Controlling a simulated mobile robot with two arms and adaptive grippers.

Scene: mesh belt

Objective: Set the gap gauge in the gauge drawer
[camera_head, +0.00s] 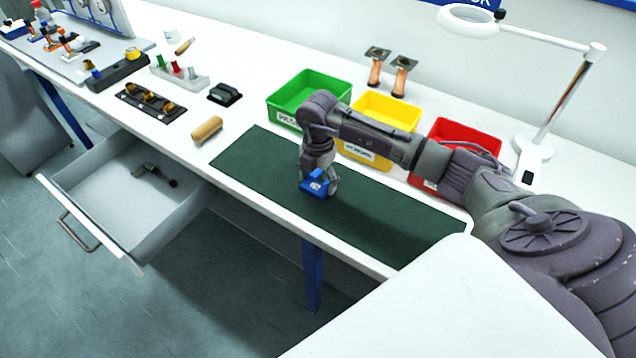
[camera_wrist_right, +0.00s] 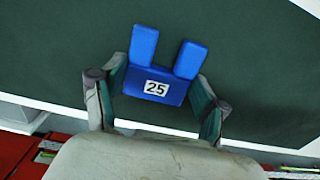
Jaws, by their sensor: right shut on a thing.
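The gap gauge is a blue forked block (camera_head: 316,184) low over the dark green mat. In the right wrist view the blue gauge (camera_wrist_right: 160,75) shows a white label reading 25, its two prongs pointing away from my palm. My right gripper (camera_head: 319,180) is shut on its sides; it also shows in the right wrist view (camera_wrist_right: 157,98). I cannot tell if the gauge touches the mat. The gauge drawer (camera_head: 107,220) is pulled open below the bench at left, away from the gripper. A dark tool (camera_head: 155,176) lies inside it. My left gripper is not in view.
The green mat (camera_head: 245,162) lies at the bench's front. Green (camera_head: 300,92), yellow (camera_head: 384,107) and red (camera_head: 463,135) bins stand behind it. A wooden-coloured cylinder (camera_head: 208,130) and a dark rack (camera_head: 150,102) lie to the left. A lamp (camera_head: 540,140) stands at right.

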